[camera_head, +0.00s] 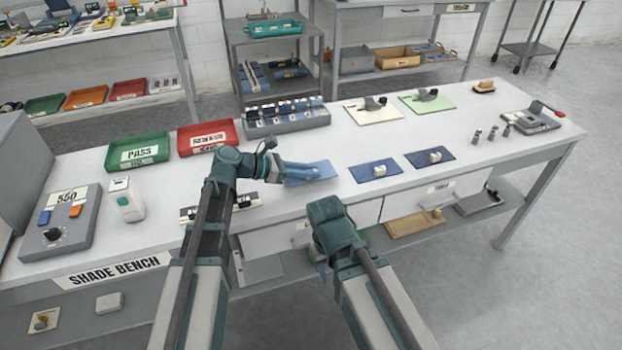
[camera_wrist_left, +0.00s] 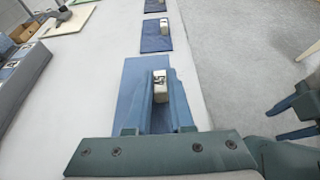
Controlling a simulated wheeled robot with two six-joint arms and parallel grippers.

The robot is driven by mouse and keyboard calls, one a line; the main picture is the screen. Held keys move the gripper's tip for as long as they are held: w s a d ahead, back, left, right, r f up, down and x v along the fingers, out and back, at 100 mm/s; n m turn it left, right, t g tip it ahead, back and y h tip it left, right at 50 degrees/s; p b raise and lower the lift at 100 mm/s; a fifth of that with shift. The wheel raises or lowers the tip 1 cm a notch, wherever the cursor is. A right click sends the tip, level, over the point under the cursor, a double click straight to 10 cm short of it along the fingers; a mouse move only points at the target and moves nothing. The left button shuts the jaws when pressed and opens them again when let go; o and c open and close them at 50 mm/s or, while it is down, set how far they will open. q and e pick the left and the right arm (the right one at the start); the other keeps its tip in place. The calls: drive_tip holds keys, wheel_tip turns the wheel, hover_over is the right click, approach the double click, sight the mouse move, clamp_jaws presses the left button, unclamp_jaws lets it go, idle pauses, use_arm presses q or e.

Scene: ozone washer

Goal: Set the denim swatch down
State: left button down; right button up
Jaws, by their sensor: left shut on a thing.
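The denim swatch (camera_head: 318,173) is a blue flat piece at the middle of the bench in the head view. In the left wrist view the swatch (camera_wrist_left: 131,82) lies under my fingers, with a small pale block (camera_wrist_left: 160,86) between them. My left gripper (camera_head: 298,171) is shut on the swatch by this block. I cannot tell whether the swatch touches the bench top or hangs just above it. My right gripper (camera_wrist_left: 296,117) shows at the right edge of the left wrist view, its two fingers apart and empty, off the bench front.
Two darker blue swatches with pale blocks, one nearer (camera_head: 375,170) and one farther (camera_head: 430,157), lie to the right. A grey rack (camera_head: 287,125), a red tray (camera_head: 207,138) and a green PASS tray (camera_head: 138,151) stand behind and left. Bare bench top lies between the rack and swatches.

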sight(311, 187)
use_arm(q)
drive_tip(key=shift+w+d, duration=0.2)
drive_tip(key=shift+w, duration=0.15)
drive_tip(key=f+b, duration=0.3)
drive_tip(key=shift+w+d+f+b, duration=0.15)
drive_tip(key=shift+d+f+b, duration=0.05)
drive_tip(key=shift+f+b, duration=0.1)
drive_tip(key=shift+f, duration=0.2)
drive_tip(key=c, duration=0.8)
unclamp_jaws()
drive_tip(key=shift+r, duration=0.15)
drive_tip(key=shift+a+r, duration=0.1)
drive_tip(key=shift+r, duration=0.1)
drive_tip(key=p+v, duration=0.4)
drive_tip(key=v, duration=0.6)
drive_tip(key=shift+a+r, duration=0.15)
drive_tip(key=shift+a, duration=0.1)
drive_tip(key=shift+s+a+r+p, duration=0.1)
drive_tip(key=shift+s+a+p, duration=0.2)
drive_tip(key=shift+a, duration=0.25)
